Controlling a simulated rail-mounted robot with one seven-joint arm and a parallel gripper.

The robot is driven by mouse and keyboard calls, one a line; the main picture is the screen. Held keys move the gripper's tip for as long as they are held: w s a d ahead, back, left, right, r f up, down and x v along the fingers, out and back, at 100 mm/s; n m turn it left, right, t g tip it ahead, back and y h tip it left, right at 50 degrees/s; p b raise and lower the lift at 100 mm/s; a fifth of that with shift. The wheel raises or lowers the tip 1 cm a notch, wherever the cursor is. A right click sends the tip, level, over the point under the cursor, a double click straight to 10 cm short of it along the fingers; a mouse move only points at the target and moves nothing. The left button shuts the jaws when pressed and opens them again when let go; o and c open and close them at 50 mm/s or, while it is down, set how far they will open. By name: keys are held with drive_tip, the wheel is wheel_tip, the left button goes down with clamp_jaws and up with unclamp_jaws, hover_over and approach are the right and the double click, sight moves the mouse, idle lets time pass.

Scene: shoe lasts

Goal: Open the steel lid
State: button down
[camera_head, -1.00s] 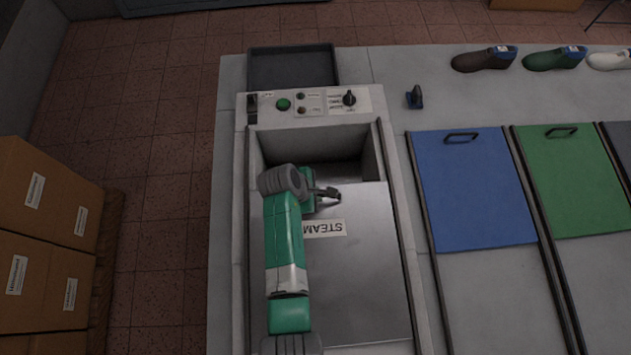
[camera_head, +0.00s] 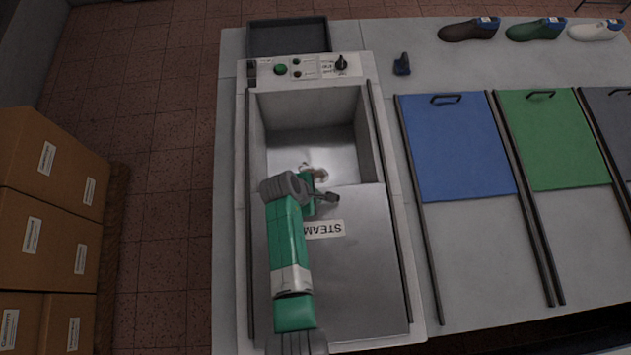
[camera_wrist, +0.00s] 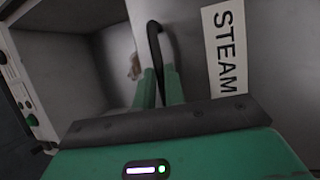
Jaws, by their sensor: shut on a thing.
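The steel lid (camera_head: 360,270) bears a STEAM label (camera_head: 323,229) and lies partly over the steam box (camera_head: 315,108). The far part of the box is uncovered. My gripper (camera_head: 328,197) is at the lid's far edge. In the wrist view, my gripper's green fingers (camera_wrist: 159,88) are shut on the black lid handle (camera_wrist: 155,42), beside the STEAM label. My arm hides part of the lid's left side. A small pale thing (camera_head: 320,173) shows inside the box just past the gripper; what it is cannot be told.
A control panel (camera_head: 310,68) with a green button and a knob is behind the box. Blue (camera_head: 460,150) and green (camera_head: 550,140) covers with handles lie to the right. Several shoe forms line the back right. Cardboard boxes (camera_head: 45,200) stand at the left.

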drive_tip(key=c, duration=1.5)
unclamp_jaws()
drive_tip(key=p+v, duration=0.1)
drive_tip(key=v, duration=0.6)
drive_tip(key=shift+a+r, duration=0.2)
drive_tip(key=shift+r, duration=0.15)
